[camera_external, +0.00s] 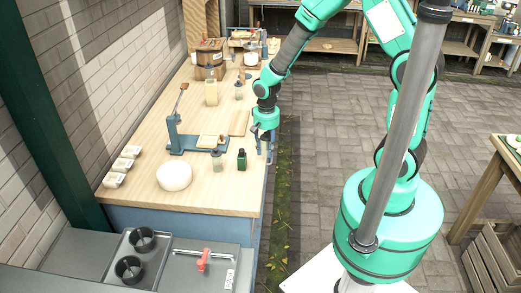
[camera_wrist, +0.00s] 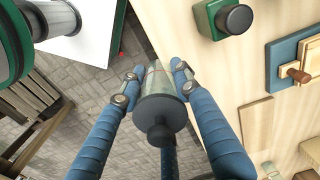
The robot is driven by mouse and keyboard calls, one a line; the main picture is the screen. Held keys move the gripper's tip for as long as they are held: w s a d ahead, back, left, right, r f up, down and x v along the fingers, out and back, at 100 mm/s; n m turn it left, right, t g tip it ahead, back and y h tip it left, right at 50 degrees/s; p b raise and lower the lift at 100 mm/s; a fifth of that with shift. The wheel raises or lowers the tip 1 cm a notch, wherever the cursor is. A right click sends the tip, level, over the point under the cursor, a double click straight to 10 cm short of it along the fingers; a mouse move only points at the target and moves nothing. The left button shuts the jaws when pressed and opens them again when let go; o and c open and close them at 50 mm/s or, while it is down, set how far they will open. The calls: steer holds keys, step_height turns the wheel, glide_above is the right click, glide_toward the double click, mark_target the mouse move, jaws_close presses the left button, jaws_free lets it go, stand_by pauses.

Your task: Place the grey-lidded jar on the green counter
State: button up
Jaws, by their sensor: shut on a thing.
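In the wrist view, my gripper (camera_wrist: 156,80) is shut on the grey-lidded jar (camera_wrist: 160,112), a clear glass jar with a dark grey knobbed lid. One blue finger lies on each side of it. Paving shows behind the jar, beside the wooden worktop's edge. In the external view, my gripper (camera_external: 266,142) hangs at the worktop's right edge; the held jar is hard to make out there. A table with a green top (camera_external: 509,150) stands at the right edge of the picture, well apart from my gripper.
A wooden crate (camera_external: 492,262) sits under the right table. Open paving (camera_external: 335,130) lies between.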

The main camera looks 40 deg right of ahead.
stand_by(0.4)
